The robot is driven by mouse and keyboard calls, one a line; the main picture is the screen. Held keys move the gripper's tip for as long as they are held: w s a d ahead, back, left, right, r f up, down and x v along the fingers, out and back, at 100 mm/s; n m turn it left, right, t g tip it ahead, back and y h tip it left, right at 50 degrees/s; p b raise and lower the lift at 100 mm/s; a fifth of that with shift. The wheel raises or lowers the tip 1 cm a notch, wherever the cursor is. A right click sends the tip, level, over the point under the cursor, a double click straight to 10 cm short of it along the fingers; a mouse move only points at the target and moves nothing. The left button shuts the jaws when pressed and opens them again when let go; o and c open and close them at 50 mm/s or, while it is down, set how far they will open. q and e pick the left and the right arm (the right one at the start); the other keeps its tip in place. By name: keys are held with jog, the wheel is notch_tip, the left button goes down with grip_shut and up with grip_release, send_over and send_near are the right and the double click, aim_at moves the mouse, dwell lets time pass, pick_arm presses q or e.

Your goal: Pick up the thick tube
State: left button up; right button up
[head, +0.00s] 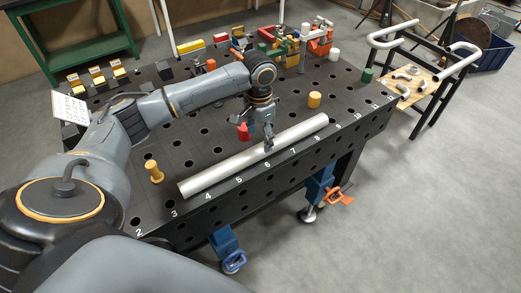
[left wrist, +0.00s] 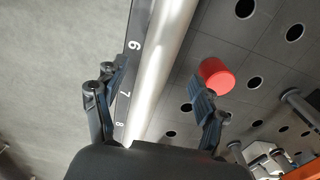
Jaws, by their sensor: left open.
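The thick tube (head: 225,172) is a long, pale grey cylinder lying along the front edge of the dark perforated table, beside the printed numbers. My left gripper (head: 257,133) is over the middle of the tube, pointing down. In the left wrist view the tube (left wrist: 158,62) runs between the two spread fingers of my left gripper (left wrist: 157,82), one finger on each side. The gripper is open; I cannot tell whether either finger touches the tube. My right gripper is not in view.
A red cylinder (left wrist: 217,75) stands close beside the right finger in the left wrist view. Yellow pieces (head: 154,171) (head: 314,99) stand near the tube on the table (head: 195,150). Coloured blocks and pipe fittings crowd the back. A cart (head: 421,84) stands at right.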

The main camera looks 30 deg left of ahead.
aim_at(261, 146)
pick_arm(q)
notch_tip(261, 146, down, 5)
jog(key=shift+d+r+p, duration=0.1)
jog(key=shift+d+p, duration=0.05)
jog(key=shift+p, duration=0.35)
grip_shut()
jog(key=shift+w+r, duration=0.1)
jog(key=shift+w, duration=0.05)
